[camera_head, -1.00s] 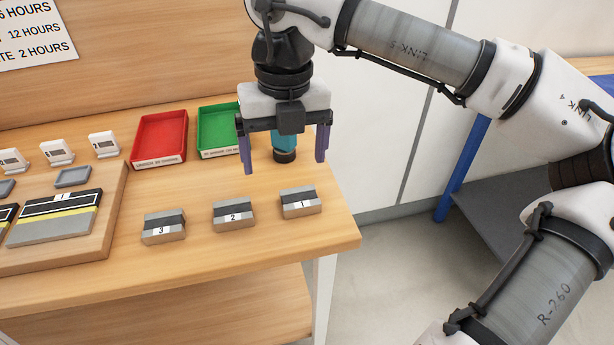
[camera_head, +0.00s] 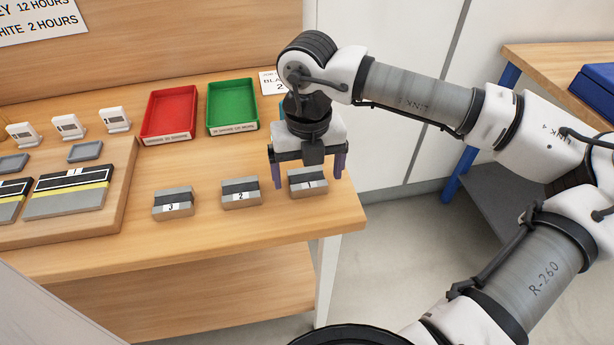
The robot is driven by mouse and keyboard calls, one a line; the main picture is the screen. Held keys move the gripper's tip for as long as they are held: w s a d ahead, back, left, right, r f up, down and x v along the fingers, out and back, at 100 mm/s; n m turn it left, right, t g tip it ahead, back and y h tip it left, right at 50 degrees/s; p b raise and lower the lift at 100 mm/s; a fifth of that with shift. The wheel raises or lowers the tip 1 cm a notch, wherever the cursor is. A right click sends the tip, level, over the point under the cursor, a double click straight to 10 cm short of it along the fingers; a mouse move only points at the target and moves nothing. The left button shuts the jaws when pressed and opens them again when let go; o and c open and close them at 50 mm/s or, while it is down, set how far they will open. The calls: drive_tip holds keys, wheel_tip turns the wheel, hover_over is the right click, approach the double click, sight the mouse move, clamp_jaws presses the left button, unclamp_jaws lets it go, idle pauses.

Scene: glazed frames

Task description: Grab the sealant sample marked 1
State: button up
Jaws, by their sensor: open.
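The sealant sample marked 1 (camera_head: 308,186) is a small grey block with a dark band across its top. It lies on the wooden table at the right end of a row of three. My gripper (camera_head: 307,181) is open, pointing down, with one purple finger at each side of this sample. I cannot tell how far the fingertips reach down beside it or whether they touch it. The gripper body hides part of the sample's back. The sample marked 2 (camera_head: 240,195) and the sample marked 3 (camera_head: 173,205) lie to the left, apart from the gripper.
A red tray (camera_head: 145,128) and a green tray (camera_head: 212,120) stand behind the samples. A wooden board (camera_head: 118,185) with striped panels lies at the left, with several white labelled holders behind it. The table's front and right edges are close to sample 1.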

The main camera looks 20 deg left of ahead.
sight(308, 182)
drive_tip(key=shift+w+f, duration=0.1)
drive_tip(key=shift+f, duration=1.35)
drive_tip(key=c, duration=1.1)
drive_tip(key=shift+c, duration=0.2)
